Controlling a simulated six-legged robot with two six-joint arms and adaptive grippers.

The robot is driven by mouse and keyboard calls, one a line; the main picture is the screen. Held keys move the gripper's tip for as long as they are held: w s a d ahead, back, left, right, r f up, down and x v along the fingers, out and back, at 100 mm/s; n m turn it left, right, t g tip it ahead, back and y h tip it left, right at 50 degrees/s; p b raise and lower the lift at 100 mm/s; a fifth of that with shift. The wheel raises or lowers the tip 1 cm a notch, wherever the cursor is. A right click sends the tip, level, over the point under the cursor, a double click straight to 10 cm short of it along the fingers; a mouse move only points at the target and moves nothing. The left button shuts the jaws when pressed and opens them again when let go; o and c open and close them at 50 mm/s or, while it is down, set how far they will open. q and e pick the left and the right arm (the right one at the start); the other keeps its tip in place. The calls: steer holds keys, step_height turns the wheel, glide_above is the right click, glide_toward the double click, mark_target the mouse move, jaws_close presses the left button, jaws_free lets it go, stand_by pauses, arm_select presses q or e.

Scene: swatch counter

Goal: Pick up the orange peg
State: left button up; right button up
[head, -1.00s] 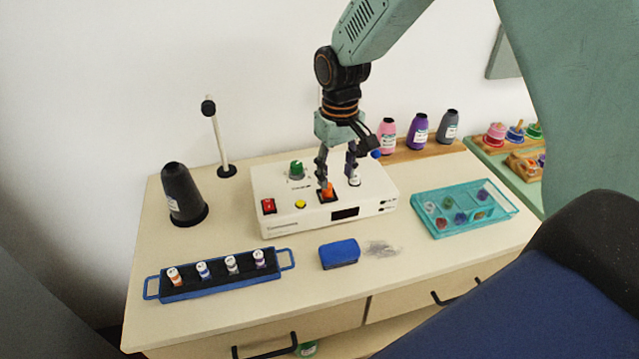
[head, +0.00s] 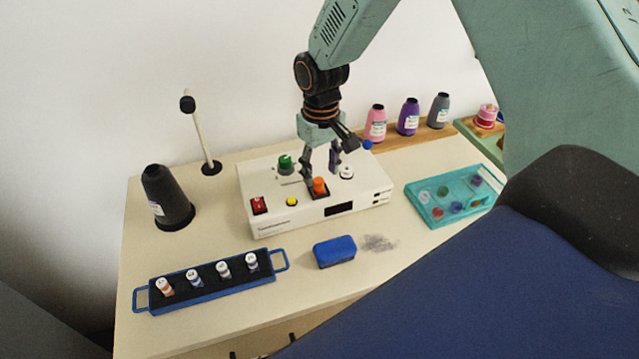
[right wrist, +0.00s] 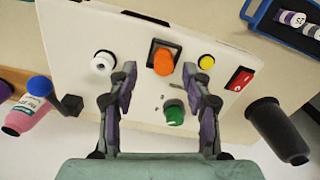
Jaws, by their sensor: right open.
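The orange peg (head: 319,186) stands upright in a dark square socket on top of a white control box (head: 275,219). In the right wrist view the peg (right wrist: 164,61) shows end-on, ahead of and between the fingertips. My right gripper (head: 321,171) is open and empty, above the box just behind the peg. In the right wrist view its two fingers (right wrist: 159,75) are spread wide, with nothing between them. I cannot tell whether a finger touches the box. My left gripper is not in view.
The box also carries a green knob (head: 286,163), white knob (head: 346,171), yellow button (head: 292,201) and red switch (head: 259,204). A blue block (head: 335,252), a rack of small spools (head: 210,286) and a teal tray (head: 429,214) are around it. A black cone (head: 167,195) stands left.

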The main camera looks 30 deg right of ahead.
mark_target(319, 180)
step_height(319, 180, down, 2)
steer(key=shift+w+a+f, duration=0.1)
steer(key=shift+a, duration=0.05)
steer(key=shift+a+f, duration=0.15)
steer(key=shift+a, duration=0.1)
steer(key=shift+d, duration=0.3)
steer(key=c, duration=0.4)
steer(key=shift+a, duration=0.25)
steer(key=c, duration=0.5)
steer(key=shift+d+r, duration=0.2)
steer(key=shift+c, duration=0.2)
step_height(319, 180, up, 8)
steer(key=shift+a+r, duration=0.15)
steer(key=shift+r, duration=0.65)
